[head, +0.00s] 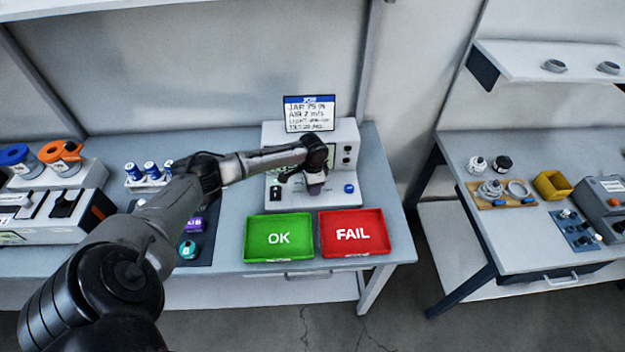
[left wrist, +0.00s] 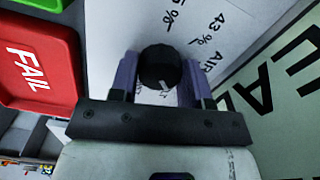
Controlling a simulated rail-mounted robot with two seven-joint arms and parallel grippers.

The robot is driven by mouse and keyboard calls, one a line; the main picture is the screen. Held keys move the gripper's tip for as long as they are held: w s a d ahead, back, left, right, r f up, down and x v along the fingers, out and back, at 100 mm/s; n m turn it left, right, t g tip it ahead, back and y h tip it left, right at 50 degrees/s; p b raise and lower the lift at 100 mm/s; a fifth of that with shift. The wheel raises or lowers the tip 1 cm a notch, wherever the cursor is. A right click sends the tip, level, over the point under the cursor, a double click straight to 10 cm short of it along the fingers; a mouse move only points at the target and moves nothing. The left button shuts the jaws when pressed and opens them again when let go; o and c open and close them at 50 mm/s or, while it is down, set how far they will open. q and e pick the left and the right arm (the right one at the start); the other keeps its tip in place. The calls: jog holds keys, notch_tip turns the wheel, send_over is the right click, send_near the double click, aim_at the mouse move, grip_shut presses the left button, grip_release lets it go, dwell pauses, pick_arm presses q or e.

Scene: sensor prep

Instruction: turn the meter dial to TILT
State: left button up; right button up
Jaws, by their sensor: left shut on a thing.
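The white meter (head: 345,132) stands at the back of the table, under a job card (head: 309,114) that lists JAR, AIR, LIGHT and TILT lines. My left gripper (head: 314,186) is down at the meter's front and covers the dial in the head view. In the left wrist view, the black round dial (left wrist: 158,66) sits between the purple fingers of my left gripper (left wrist: 160,82), which is shut on it. A pale pointer mark shows on the dial. The printing beside it is only partly visible, so the selected setting cannot be read. My right gripper is out of view.
A green OK tray (head: 279,257) and a red FAIL tray (head: 354,250) sit in front of the meter. Blue-capped vials (head: 151,170) stand in a rack to the left. A second table with small parts and a yellow bin (head: 552,185) is at the right.

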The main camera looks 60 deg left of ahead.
pick_arm(q)
jog(key=shift+m+p, duration=0.5)
jog(key=shift+m, duration=0.7)
jog(key=o, duration=0.9)
jog(key=shift+r, duration=0.15)
jog(key=shift+r+p, duration=0.55)
jog(key=shift+r, duration=6.2)
